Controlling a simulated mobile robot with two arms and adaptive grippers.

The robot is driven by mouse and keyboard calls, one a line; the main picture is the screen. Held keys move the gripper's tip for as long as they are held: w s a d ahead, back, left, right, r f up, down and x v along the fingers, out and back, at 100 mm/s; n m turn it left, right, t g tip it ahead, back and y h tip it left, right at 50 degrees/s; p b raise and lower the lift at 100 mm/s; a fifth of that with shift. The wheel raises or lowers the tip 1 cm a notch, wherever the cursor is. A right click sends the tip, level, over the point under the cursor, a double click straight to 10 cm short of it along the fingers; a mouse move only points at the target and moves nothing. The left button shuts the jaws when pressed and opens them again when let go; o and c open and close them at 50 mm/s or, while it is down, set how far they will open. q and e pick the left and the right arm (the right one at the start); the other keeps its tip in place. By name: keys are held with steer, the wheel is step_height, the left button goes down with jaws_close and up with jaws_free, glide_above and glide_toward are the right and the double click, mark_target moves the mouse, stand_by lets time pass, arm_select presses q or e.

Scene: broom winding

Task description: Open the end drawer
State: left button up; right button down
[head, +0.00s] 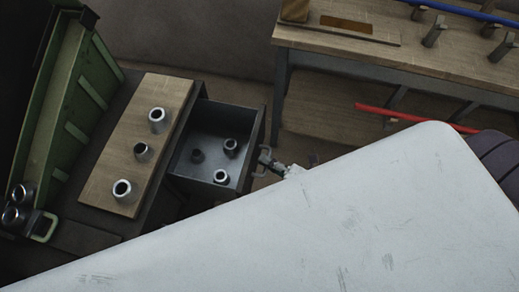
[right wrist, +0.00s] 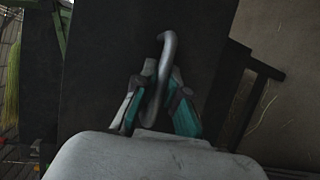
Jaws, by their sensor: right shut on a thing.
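The end drawer (head: 254,137) is pulled out to the right from the dark cabinet in the head view, its grey inside in sight. Three short metal sleeves (head: 231,146) stand in it. Its bent metal handle (head: 264,157) is on the outer face and also shows in the right wrist view (right wrist: 169,48). My right gripper (head: 277,166) is at this handle, just outside the drawer. In the right wrist view its teal-padded fingers (right wrist: 157,100) are on both sides of the handle bar, shut on it. My left gripper is not in view.
The cabinet's wooden top (head: 105,180) carries three metal sleeves (head: 157,119). A green machine (head: 70,110) stands left of it. A wooden workbench (head: 440,60) stands at the upper right, with a red rod (head: 400,114) below its top. My own pale arm link covers much of the foreground.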

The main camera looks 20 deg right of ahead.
stand_by(0.3)
steer(key=c, duration=1.2)
jaws_free()
steer(key=v, duration=1.2)
steer(key=shift+d, duration=0.1)
